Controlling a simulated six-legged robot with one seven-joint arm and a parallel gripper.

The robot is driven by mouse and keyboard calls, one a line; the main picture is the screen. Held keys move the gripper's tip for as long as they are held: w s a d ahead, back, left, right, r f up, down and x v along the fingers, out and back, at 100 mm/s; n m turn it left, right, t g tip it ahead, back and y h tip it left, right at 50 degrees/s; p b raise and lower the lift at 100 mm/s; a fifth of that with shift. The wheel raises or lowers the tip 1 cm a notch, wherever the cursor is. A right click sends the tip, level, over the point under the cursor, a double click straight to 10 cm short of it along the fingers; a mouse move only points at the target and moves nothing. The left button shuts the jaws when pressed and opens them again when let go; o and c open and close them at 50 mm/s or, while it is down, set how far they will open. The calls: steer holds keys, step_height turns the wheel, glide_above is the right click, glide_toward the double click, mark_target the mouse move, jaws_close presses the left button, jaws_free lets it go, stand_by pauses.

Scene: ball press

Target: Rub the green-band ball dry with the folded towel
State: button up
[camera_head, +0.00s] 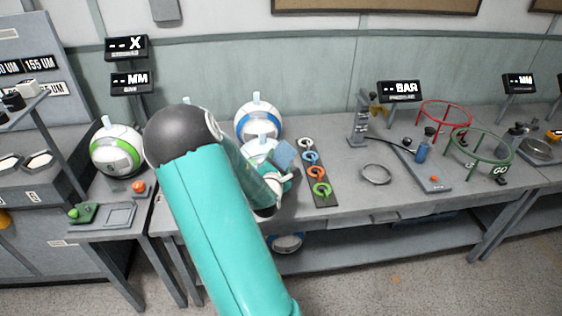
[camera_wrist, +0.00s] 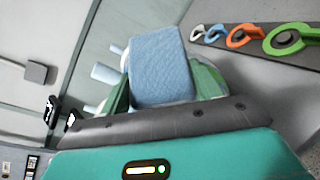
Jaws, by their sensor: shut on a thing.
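The green-band ball (camera_head: 117,150), white with a green stripe and a small peg on top, sits on the left bench. My gripper (camera_head: 279,172) is well to its right, over the middle bench. It is shut on the folded towel (camera_head: 285,154), a light blue pad. In the wrist view the towel (camera_wrist: 160,65) stands up between the green fingers of my gripper (camera_wrist: 165,92). The towel is apart from the green-band ball. My arm crosses the space between them and hides part of the bench.
A dark strip with coloured rings (camera_head: 318,172) lies just right. A metal ring (camera_head: 376,174) and red and green hoops are farther right. A green block (camera_head: 82,212) lies at front left.

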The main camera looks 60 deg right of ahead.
steer(key=shift+w+a, duration=0.2)
steer(key=shift+a, duration=0.65)
steer(key=shift+s+d, duration=0.15)
steer(key=shift+d, duration=0.6)
steer(key=shift+s+d, duration=0.15)
steer(key=shift+d, duration=0.55)
steer(key=shift+w+a, duration=0.15)
steer(key=shift+a, duration=0.6)
steer(key=shift+w+a, duration=0.15)
steer(key=shift+a, duration=0.6)
stand_by(1.0)
steer(key=shift+r, duration=0.1)
steer(key=shift+s+a+r, duration=0.2)
steer(key=shift+s+r, duration=0.8)
steer(key=shift+r, duration=0.05)
steer(key=shift+s+a+r, duration=0.2)
steer(key=shift+s+r, duration=0.8)
steer(key=shift+r, duration=0.05)
